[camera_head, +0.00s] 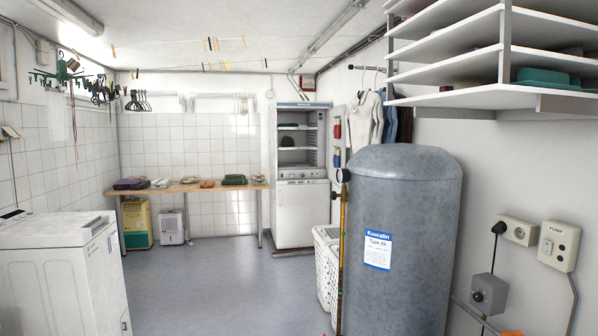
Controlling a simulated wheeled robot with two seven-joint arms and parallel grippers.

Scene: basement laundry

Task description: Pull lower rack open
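No pulled-out rack shows, and I cannot tell which part is the lower rack. A tall white appliance (300,205) stands at the back wall. Its upper compartment is open and has several shelves (295,128), with a dark object on one of them. Its lower front looks closed. A white machine (50,260) stands at the front left with its front turned to the right. Neither of my grippers is in view.
A large grey tank (405,290) fills the right foreground, with white baskets (325,262) beside it. A wooden table (190,187) with folded cloths stands at the back. White shelves (480,65) hang upper right. The blue-grey floor (215,285) is clear in the middle.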

